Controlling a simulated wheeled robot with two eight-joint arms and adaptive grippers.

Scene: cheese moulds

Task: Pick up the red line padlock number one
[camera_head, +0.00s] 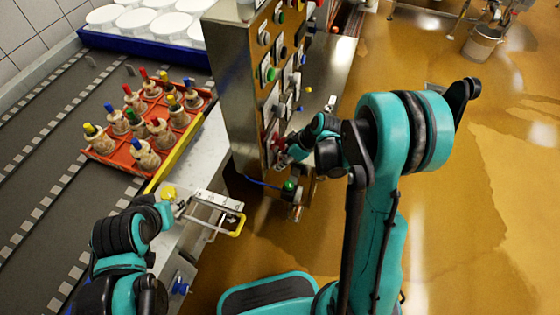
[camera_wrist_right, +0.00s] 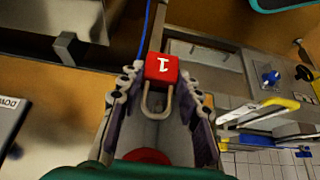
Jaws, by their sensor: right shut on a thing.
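The red padlock (camera_wrist_right: 162,68) bears a white "1" and has a grey metal shackle. In the right wrist view it sits at the far end of my right gripper (camera_wrist_right: 158,92), between the two fingertips, its shackle pointing back toward the palm. In the head view my right gripper (camera_head: 284,152) is at the steel cabinet's front panel, with red parts beside it; the padlock is hard to make out there. My left gripper (camera_head: 176,207) is beside a yellow object (camera_head: 168,192) and a pale metal frame with a yellow edge (camera_head: 216,212); its finger opening is unclear.
The steel control cabinet (camera_head: 226,85) with several buttons stands in the middle. A green-topped device (camera_head: 290,187) is low at its base. An orange crate (camera_head: 103,157) of colour-topped moulds sits on the grey conveyor (camera_head: 50,115). The floor at right is open.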

